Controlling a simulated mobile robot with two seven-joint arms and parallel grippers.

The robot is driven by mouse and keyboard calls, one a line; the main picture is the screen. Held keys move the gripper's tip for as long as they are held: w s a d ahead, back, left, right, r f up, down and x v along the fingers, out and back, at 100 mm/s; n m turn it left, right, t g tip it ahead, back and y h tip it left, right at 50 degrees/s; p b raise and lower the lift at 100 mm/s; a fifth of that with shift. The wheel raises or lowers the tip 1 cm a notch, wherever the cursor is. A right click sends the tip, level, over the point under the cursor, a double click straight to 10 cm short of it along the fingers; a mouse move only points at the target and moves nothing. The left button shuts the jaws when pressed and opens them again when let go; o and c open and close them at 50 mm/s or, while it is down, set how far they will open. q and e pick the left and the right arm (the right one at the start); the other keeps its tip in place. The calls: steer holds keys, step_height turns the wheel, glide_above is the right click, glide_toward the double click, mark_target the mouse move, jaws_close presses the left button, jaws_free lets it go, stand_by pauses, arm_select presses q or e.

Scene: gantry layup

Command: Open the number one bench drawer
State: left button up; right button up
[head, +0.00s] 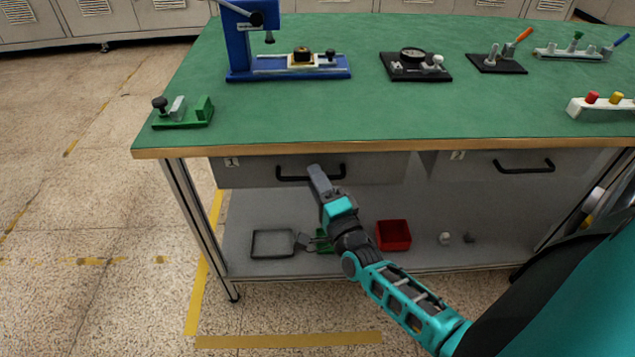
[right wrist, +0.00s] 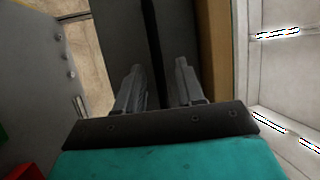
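The drawer labelled 1 (head: 245,175) is under the left part of the green bench top, and its front looks shut. Its black bar handle (head: 288,178) is partly hidden by my right gripper (head: 316,172), which is at the handle's middle. In the right wrist view the two fingers (right wrist: 158,80) are apart. A dark bar, seemingly the handle (right wrist: 152,40), runs between them with a gap visible on each side. I cannot tell whether either finger touches it. My left gripper is not in view.
The bench top's wooden edge (head: 400,147) overhangs just above the gripper. A second drawer (head: 475,168) labelled 2 is to the right. The shelf below holds a grey tray (head: 272,243) and a red bin (head: 393,235). Floor in front of the bench is open.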

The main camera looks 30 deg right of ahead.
steer(key=shift+c, duration=0.3)
jaws_close()
stand_by(0.3)
